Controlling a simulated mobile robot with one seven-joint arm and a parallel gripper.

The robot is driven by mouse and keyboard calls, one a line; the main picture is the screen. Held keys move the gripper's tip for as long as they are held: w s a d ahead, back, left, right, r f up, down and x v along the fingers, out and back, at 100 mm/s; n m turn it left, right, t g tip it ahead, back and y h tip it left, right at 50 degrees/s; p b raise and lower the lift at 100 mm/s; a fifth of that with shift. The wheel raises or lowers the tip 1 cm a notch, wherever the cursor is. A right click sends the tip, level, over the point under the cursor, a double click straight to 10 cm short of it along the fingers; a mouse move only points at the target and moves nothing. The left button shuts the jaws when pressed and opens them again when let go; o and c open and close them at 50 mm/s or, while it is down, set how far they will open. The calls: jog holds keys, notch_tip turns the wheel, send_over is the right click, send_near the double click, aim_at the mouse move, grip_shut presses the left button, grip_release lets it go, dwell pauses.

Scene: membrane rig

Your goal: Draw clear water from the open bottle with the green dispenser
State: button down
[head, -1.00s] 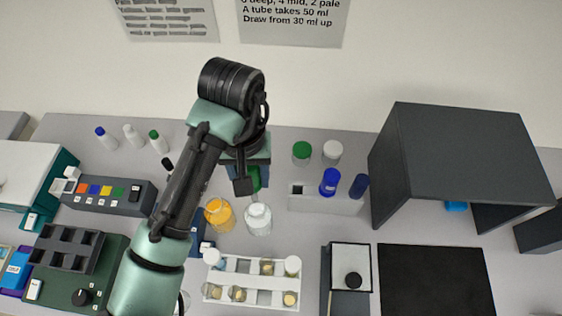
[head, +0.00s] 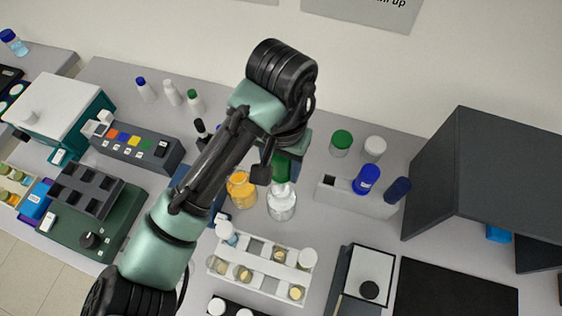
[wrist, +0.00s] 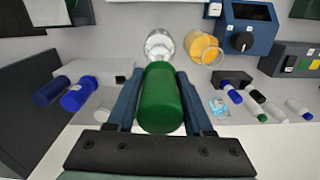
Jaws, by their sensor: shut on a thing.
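My gripper (wrist: 160,110) is shut on the green dispenser (wrist: 158,100), which fills the middle of the wrist view between the two fingers. In the head view the green dispenser (head: 282,168) shows partly behind my gripper, just above the clear bottle. The open bottle of clear water (head: 281,203) stands upright on the bench; it also shows in the wrist view (wrist: 159,45), beyond the dispenser's far end. The dispenser's lower tip is hidden, so I cannot tell whether it is inside the bottle's neck.
A bottle of orange liquid (head: 241,190) stands close left of the clear one. A white tube rack (head: 262,266) is in front.

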aim_at(281, 190)
jog(key=shift+f+b, duration=1.55)
jog(key=shift+f, duration=1.05)
jog(key=c, duration=1)
grip_release()
grip_shut()
jog(key=shift+f, duration=0.2)
jog(key=shift+f+b, duration=0.75)
jog(key=shift+f, duration=0.15)
